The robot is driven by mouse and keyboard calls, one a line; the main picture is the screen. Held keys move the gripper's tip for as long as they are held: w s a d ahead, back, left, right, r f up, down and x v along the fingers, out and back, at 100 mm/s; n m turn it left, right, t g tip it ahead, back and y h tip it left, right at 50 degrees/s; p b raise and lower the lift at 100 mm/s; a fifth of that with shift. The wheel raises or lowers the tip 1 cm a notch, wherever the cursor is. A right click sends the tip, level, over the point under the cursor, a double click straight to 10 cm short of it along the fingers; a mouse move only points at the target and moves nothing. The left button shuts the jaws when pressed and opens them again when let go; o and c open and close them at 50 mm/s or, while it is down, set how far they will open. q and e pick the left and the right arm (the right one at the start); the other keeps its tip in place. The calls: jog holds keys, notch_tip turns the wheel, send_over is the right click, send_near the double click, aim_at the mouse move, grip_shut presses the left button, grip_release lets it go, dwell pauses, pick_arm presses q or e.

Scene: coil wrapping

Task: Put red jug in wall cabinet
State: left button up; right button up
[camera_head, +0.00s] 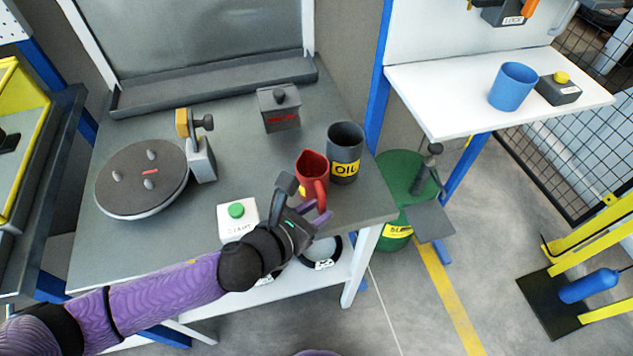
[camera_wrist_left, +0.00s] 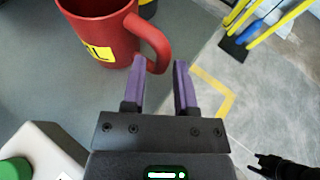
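The red jug (camera_head: 311,169) stands upright near the right front of the grey table, with its handle toward my left gripper (camera_head: 318,209). In the left wrist view the jug (camera_wrist_left: 97,22) shows part of a yellow label, and its handle curves down by the fingertips. My left gripper (camera_wrist_left: 160,76) is open, with its purple fingers apart and the handle's lower curve between or just beyond their tips. I cannot tell whether they touch. A dark pronged shape (camera_wrist_left: 280,166) at the lower right of the wrist view may be my right gripper. No wall cabinet is clearly visible.
A dark OIL mug (camera_head: 345,150) stands close behind the jug. On the table (camera_head: 235,168) are a green-button box (camera_head: 237,222), a round turntable (camera_head: 142,178) and a dark box with a knob (camera_head: 279,108). A white shelf (camera_head: 450,94) holds a blue mug (camera_head: 512,87).

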pick_arm(q)
jog(key=b+x, duration=0.1)
jog(key=x, duration=0.3)
jog(key=shift+s, duration=0.1)
jog(key=shift+r, duration=0.15)
grip_shut()
dwell(1.0)
